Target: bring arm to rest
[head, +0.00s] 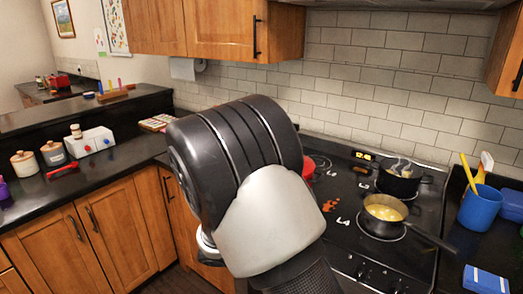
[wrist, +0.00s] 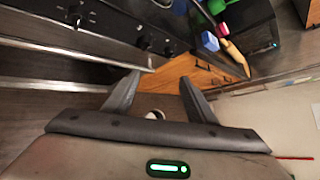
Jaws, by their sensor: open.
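My arm rises in the middle of the head view, with a large dark joint and a white link in front of the counter and stove. The gripper itself is hidden behind the arm in the head view. In the wrist view my gripper (wrist: 160,88) shows with two dark fingers spread apart and nothing between them. It hangs over open space, with wooden cabinet doors and floor beyond the fingers.
A black stove (head: 345,215) holds a pan of yellow food (head: 385,208) and a black pot (head: 400,177). Jars (head: 53,153) and a white toaster (head: 90,142) stand on the left counter. Wooden cabinets (head: 113,222) are below.

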